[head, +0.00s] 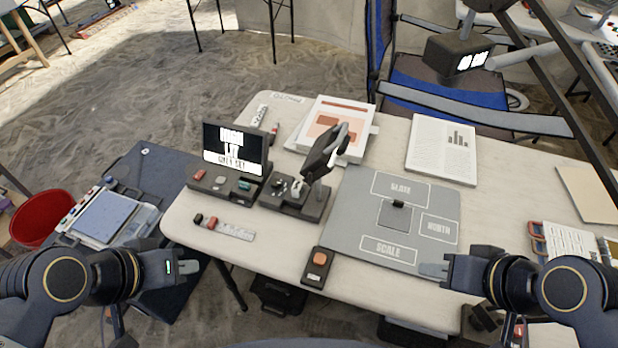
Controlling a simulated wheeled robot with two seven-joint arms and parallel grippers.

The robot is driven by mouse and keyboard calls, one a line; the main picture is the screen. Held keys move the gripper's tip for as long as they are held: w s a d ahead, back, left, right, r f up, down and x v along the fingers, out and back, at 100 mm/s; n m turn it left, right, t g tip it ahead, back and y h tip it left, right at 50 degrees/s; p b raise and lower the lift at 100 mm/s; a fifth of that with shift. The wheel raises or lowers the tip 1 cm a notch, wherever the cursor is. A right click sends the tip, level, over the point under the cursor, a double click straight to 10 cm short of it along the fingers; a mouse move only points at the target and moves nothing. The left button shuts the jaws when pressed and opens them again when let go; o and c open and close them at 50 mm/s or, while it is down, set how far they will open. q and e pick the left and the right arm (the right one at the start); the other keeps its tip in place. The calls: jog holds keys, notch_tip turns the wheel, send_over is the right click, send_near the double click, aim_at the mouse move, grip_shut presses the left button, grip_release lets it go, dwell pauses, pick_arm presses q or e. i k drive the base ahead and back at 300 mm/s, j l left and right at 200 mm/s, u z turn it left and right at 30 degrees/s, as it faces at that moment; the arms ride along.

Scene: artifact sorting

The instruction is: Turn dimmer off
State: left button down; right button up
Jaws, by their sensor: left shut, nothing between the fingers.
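A small dark box with an orange knob (318,265) lies at the front edge of the table; it looks like the dimmer, but its setting cannot be read. My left gripper (190,266) is shut and empty, left of the table's front-left edge and well apart from the box. My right gripper (426,270) is at the table's front edge, right of the box and by the lower right corner of the grey mat. It is apart from the box, and its finger gap is too small to make out.
The grey labelled mat (350,215) lies behind the box. A dark sign (235,147), a stand with a tilted dark panel (322,152) and small items are at the left. Papers (440,148) lie at the back. A lamp head (457,55) hangs above the back right.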

aim_at(276, 183)
jog(key=j+u, duration=0.25)
jog(key=j, duration=0.5)
jog(key=i+j+u, duration=0.2)
jog(key=j, duration=0.55)
jog(key=k, duration=0.1)
